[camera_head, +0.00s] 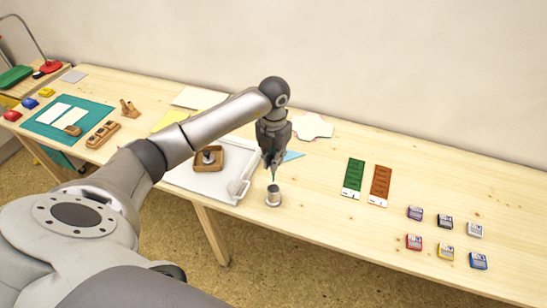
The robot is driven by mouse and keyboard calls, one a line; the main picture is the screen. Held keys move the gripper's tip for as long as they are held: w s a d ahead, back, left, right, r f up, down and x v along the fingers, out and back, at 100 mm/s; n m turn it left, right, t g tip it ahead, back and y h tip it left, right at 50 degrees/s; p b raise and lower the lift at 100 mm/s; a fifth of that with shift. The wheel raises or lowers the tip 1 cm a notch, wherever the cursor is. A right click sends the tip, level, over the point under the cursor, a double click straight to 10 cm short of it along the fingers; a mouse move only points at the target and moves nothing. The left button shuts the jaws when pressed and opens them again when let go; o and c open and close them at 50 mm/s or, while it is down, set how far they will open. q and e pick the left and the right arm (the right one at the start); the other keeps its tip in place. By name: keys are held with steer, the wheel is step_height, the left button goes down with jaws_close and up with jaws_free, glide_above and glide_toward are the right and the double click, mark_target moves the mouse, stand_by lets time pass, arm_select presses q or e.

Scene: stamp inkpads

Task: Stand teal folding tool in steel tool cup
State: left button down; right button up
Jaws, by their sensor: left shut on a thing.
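The steel tool cup (273,197) stands upright near the table's front edge, right of the white tray. My left gripper (271,160) points down just above the cup. It is shut on the teal folding tool (273,175), a thin teal piece that hangs upright below the fingers. The tool's lower tip is at or just above the cup's mouth; I cannot tell whether it is inside. The upper part of the tool is hidden by the fingers. My right gripper is not in view.
A white tray (196,181) with a wooden holder (209,159) lies left of the cup. Green (353,178) and brown (380,185) cards lie to the right, with several small inkpads (446,252) beyond. A teal mat (67,119) lies far left. Bare table surrounds the cup's right side.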

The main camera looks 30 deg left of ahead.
arm_select(q)
steer(key=shift+f+b, duration=1.25)
steer(key=shift+f, duration=0.6)
steer(key=shift+f+b, duration=1.2)
steer(key=shift+f, duration=0.4)
steer(key=shift+f+b, duration=0.3)
steer(key=shift+f, duration=0.2)
steer(key=c, duration=1.4)
jaws_free()
steer(key=shift+c, duration=0.2)
step_height(320, 180, up, 12)
steer(key=shift+r, duration=0.1)
